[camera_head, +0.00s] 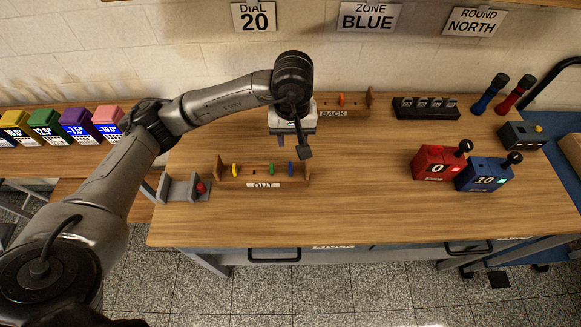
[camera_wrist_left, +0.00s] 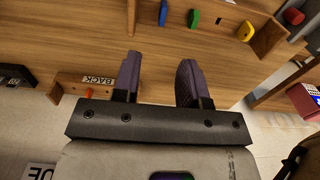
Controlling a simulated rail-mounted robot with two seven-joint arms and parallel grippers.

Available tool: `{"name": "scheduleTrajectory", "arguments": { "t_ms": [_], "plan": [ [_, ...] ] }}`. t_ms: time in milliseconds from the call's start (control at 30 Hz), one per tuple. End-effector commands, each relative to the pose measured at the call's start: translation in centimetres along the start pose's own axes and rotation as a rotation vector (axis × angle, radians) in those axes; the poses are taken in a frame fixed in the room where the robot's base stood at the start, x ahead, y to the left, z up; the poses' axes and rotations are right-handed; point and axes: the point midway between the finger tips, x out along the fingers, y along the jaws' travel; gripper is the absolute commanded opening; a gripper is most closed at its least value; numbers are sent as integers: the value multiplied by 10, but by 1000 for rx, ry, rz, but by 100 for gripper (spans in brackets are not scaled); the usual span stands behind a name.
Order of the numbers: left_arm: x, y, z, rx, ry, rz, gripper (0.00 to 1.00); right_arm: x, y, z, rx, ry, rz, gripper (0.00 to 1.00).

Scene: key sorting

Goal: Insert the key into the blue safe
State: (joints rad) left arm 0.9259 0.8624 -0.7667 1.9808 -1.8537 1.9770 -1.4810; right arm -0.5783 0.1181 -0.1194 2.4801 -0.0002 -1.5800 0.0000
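The blue safe (camera_head: 485,175) stands at the right of the table, with a white "10" on its front and a black knob on top. A rack labelled OUT (camera_head: 263,184) holds a yellow key tag (camera_head: 235,170), a green one (camera_head: 270,168) and a blue one (camera_head: 291,167). In the left wrist view the same tags show at the top: blue (camera_wrist_left: 163,13), green (camera_wrist_left: 194,19), yellow (camera_wrist_left: 245,31). My left gripper (camera_head: 305,152) hangs above the table behind the OUT rack. Its fingers (camera_wrist_left: 158,65) are apart with nothing between them. My right gripper is out of view.
A red safe (camera_head: 435,162) marked "0" stands beside the blue one. A BACK rack (camera_head: 355,106) with an orange-red tag (camera_head: 341,99) is behind my left gripper. A grey holder (camera_head: 183,187) with a red knob is at left. The table's middle is clear.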

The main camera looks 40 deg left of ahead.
Motion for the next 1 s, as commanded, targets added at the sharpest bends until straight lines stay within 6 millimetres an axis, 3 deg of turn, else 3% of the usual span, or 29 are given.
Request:
{"name": "scheduleTrajectory", "arguments": {
  "t_ms": [400,733,1000],
  "plan": [
    [64,0,1,2,-4,0,39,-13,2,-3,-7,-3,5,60],
    [81,-1,1,0,-3,0,39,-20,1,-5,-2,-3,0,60],
    [114,-4,2,0,-4,0,39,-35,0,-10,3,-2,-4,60]
  ]
}}
